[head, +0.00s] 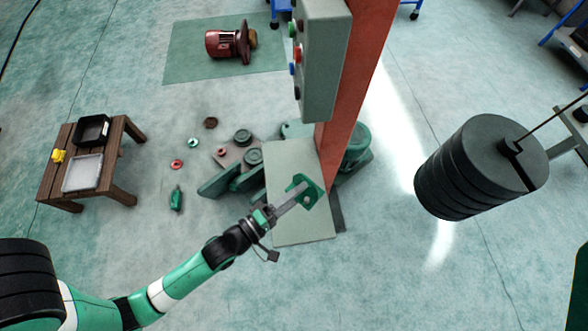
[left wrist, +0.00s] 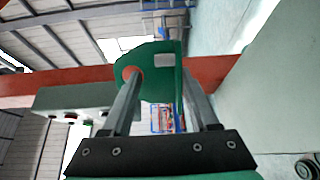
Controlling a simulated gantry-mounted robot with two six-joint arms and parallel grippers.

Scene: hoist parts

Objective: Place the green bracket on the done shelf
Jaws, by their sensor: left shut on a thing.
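The green bracket (head: 312,193) is a flat plate with a round hole and a bent flange. My left gripper (head: 296,198) is shut on it. In the left wrist view the bracket (left wrist: 157,62) stands between the two long grey fingers (left wrist: 158,98), with its hole toward the left finger. In the head view the bracket overlaps a pale grey-green flat panel (head: 290,225) beside the orange column. This panel may be the done shelf; no label shows. I cannot tell how high the bracket is above it. My right gripper is not in view.
A grey control box (head: 322,60) with coloured buttons is on the orange column (head: 355,75). A stack of dark weights (head: 470,170) hangs at the right. A wooden table (head: 125,150) with trays stands left. Loose parts, including a green bottle-like one (head: 176,198), lie on the floor.

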